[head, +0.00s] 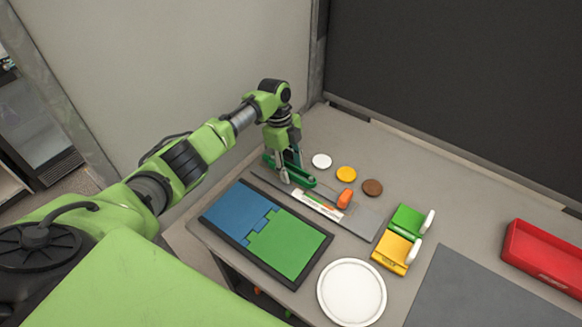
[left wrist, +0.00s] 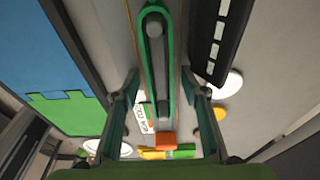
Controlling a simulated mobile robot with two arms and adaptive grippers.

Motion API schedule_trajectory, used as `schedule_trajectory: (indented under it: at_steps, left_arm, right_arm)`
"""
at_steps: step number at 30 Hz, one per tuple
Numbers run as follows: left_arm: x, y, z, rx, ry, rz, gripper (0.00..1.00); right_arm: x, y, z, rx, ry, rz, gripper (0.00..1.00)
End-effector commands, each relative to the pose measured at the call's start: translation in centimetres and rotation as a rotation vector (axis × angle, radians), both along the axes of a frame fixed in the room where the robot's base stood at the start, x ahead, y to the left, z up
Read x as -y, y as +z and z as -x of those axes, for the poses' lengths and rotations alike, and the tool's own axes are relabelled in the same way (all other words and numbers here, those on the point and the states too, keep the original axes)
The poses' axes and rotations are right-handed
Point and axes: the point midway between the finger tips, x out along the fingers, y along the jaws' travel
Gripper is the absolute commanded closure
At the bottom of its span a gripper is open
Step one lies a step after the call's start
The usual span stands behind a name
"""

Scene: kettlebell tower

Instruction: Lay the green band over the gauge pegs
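The green band (head: 307,180) is a long narrow loop at the far left end of the grey gauge board (head: 365,222). In the left wrist view the band (left wrist: 171,45) encloses a dark oblong with rounded ends (left wrist: 155,60); I cannot tell whether these ends are the gauge pegs. My left gripper (head: 284,178) points down at the band. In the left wrist view its fingers (left wrist: 163,112) stand apart on either side of the band, with gaps showing. The board carries a white label (head: 318,205) and an orange block (head: 345,198). My right gripper is not in view.
A blue and green panel (head: 290,243) lies in front of the board. White, yellow (head: 346,174) and brown discs lie behind it. Green and yellow blocks (head: 393,250), a white plate (head: 351,292), a dark mat (head: 480,295) and a red tray (head: 545,255) lie nearer or further right.

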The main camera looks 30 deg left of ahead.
Motion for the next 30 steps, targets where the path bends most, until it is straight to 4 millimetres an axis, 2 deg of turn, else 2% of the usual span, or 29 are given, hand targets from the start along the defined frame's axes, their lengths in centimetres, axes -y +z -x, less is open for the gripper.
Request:
schedule_trajectory:
  at_steps: [8, 22, 30]
  left_arm:
    - [-0.2, 0.5, -0.1, 0.002, 0.001, -0.002, 0.59]
    - [-1.1, 4.8, -0.2, 0.002, 0.002, -0.003, 0.59]
    - [-1.1, 4.9, -0.2, 0.001, 0.001, -0.002, 0.59]
  right_arm:
    - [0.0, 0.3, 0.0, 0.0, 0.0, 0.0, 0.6]
    - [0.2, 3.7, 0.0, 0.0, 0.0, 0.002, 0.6]
    - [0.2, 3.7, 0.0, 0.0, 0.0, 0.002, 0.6]
